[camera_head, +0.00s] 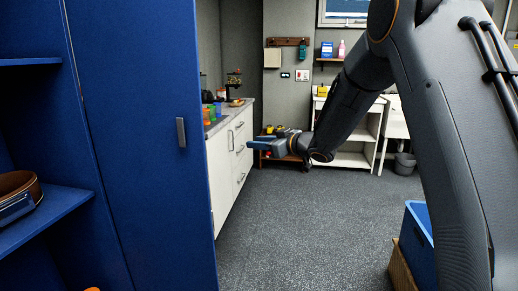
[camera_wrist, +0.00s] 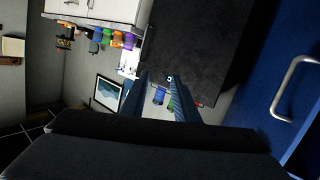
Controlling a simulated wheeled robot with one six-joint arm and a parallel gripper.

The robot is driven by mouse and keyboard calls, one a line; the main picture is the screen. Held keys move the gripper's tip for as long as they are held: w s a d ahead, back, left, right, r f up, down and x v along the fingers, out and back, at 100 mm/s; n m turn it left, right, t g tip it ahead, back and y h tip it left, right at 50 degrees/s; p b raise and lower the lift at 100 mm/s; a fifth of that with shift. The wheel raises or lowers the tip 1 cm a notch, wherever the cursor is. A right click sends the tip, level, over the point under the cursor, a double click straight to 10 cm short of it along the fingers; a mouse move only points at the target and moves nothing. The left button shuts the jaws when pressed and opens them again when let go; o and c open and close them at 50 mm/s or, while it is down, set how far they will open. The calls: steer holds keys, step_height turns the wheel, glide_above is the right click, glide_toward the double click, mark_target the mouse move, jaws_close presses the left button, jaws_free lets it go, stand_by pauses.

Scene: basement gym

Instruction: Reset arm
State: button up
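My gripper (camera_head: 258,145) is held out in mid-air at the end of my arm, in the middle of the camera_head view. It points left, in front of the white cabinet. In the camera_wrist view its two blue-grey fingers (camera_wrist: 157,82) stand apart with a gap between them. Nothing is held; only distant small items show through the gap. My arm comes down from the upper right and stretches across the room.
A blue locker door (camera_head: 140,120) stands close at left, with a shelf (camera_head: 50,217) bearing a brown round case. A white cabinet (camera_head: 222,185) carries colored cups. A blue crate (camera_head: 418,235) sits at lower right. The grey floor (camera_head: 300,230) between is clear.

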steer(key=s+d+f+m+g+h+p, duration=0.1)
steer(key=s+d+f+m+h, duration=0.35)
steer(key=s+d, duration=0.4)
steer(key=s+d+f+m+g+h+p, duration=0.1)
steer(key=s+d+f+m+h, duration=0.25)
steer(key=s+d+h, duration=0.4)
steer(key=s+d+f+m+g, duration=0.1)
steer(key=s+g, duration=0.2)
steer(key=s, duration=0.7)
steer(key=s+d+f+m+g, duration=0.1)
steer(key=s+f+g, duration=0.1)
steer(key=s, duration=0.8)
steer(key=s+d+f+m+g+p, duration=0.1)
steer(key=s+g, duration=0.2)
steer(key=s, duration=0.7)
steer(key=shift+d+f+g+y, duration=0.15)
steer(key=shift+d+g+y, duration=0.15)
steer(key=shift+d, duration=0.1)
